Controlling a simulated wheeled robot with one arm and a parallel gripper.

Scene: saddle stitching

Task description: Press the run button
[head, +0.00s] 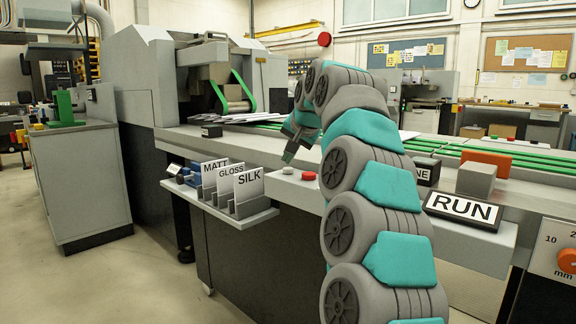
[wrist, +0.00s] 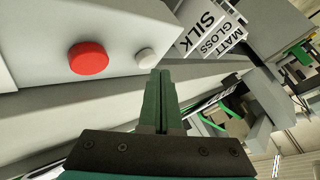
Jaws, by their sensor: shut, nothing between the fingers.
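A sign reading RUN (head: 462,208) stands on the right of the machine's front ledge, with a plain grey block (head: 478,178) behind it. A red round button (head: 309,176) and a smaller white button (head: 288,170) sit further left on the ledge. The wrist view also shows the red button (wrist: 88,58) and the white button (wrist: 146,58). My gripper (head: 287,158) is shut and empty, pointing down near the two buttons. In the wrist view its fingertips (wrist: 160,76) lie just below the white button. I cannot tell whether they touch it.
A holder with MATT, GLOSS and SILK cards (head: 247,184) hangs left of the buttons. An orange block (head: 486,163) and a partly hidden sign (head: 426,172) stand near RUN. A dial panel (head: 562,258) is at far right. My arm covers the ledge's middle.

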